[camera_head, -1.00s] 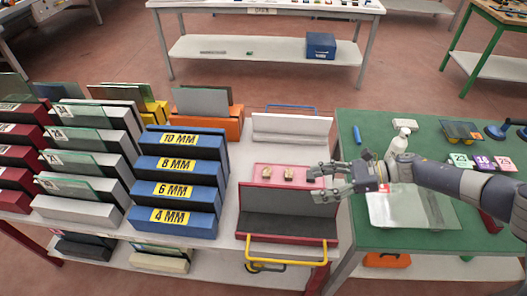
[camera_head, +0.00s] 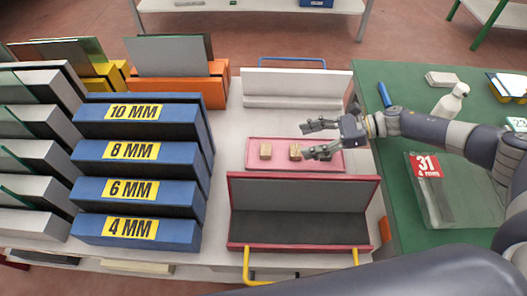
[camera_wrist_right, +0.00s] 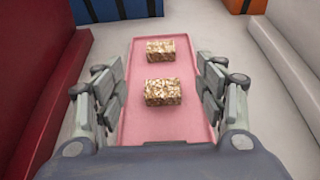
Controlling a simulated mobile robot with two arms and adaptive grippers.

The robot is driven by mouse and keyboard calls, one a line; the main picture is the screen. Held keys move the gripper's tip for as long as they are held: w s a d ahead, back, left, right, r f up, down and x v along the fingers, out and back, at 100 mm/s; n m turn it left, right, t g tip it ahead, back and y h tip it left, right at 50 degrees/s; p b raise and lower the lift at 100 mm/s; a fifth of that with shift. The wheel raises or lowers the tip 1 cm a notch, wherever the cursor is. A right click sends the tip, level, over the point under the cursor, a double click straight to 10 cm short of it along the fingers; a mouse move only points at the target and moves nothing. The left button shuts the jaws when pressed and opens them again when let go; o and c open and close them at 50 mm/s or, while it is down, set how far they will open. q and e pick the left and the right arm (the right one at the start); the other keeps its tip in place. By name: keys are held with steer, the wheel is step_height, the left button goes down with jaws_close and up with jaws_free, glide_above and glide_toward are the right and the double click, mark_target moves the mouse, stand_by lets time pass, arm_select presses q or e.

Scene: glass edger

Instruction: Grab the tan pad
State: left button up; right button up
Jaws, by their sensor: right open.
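Two small speckled tan pads lie on a pink tray (camera_head: 258,166). The left pad (camera_head: 265,151) and the right pad (camera_head: 295,152) sit apart from each other. My right gripper (camera_head: 312,140) comes in from the right over the tray, open, its fingers by the right pad. In the right wrist view the nearer pad (camera_wrist_right: 163,92) lies between the open fingers of the gripper (camera_wrist_right: 163,90), touching neither side. The farther pad (camera_wrist_right: 160,51) lies beyond it, on the same tray (camera_wrist_right: 135,125). My left gripper is out of view.
A red-edged rack (camera_head: 300,193) stands in front of the tray and a white rack (camera_head: 297,88) behind it. Blue thickness racks (camera_head: 140,150) stand left. On the green table (camera_head: 405,140) are a white bottle (camera_head: 450,98) and a glass sheet labelled 31 (camera_head: 455,195).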

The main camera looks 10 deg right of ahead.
mark_target(271, 150)
steer(key=shift+w+f, duration=0.1)
steer(key=shift+f, duration=0.25)
steer(key=shift+a, duration=0.2)
steer(key=x, duration=0.4)
steer(key=shift+a+f, duration=0.1)
steer(key=shift+a, duration=0.25)
steer(key=x, duration=0.4)
steer(key=shift+w+a+f+b, duration=0.1)
steer(key=shift+a+f+b, duration=0.05)
steer(key=shift+a+b, duration=0.2)
steer(key=shift+a+f, duration=0.2)
steer(key=shift+a, duration=0.25)
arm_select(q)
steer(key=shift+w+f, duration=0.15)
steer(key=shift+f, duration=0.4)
arm_select(e)
steer(key=shift+d, duration=0.1)
steer(key=c, duration=0.4)
